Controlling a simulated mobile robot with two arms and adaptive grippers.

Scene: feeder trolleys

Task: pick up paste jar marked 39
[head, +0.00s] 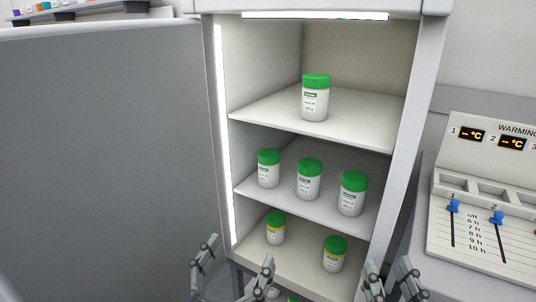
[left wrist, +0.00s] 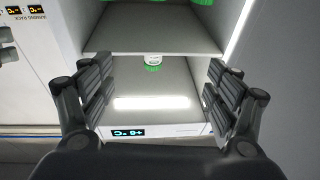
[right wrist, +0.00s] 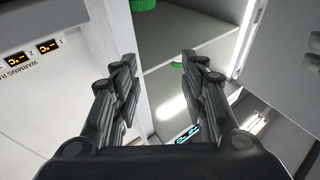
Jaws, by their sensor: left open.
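White paste jars with green lids stand in the open cabinet, and their label numbers are too small to read, so I cannot tell which is 39. In the head view one jar (head: 315,104) is on the top shelf. Three are on the middle shelf: left (head: 268,170), middle (head: 309,181) and right (head: 352,196). Two with a yellow band, left (head: 275,229) and right (head: 334,256), are on the shelf below. My left gripper (head: 237,262) is open and empty in front of the lower cabinet; a jar (left wrist: 152,61) shows beyond its fingers. My right gripper (head: 390,272) is open and empty near the cabinet's right edge.
The open cabinet door (head: 100,150) fills the left side. The cabinet's right side post (head: 398,150) stands close to my right gripper. A warming rack (head: 485,220) with blue sliders is at the right. Lids of lower jars peek out at the bottom edge.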

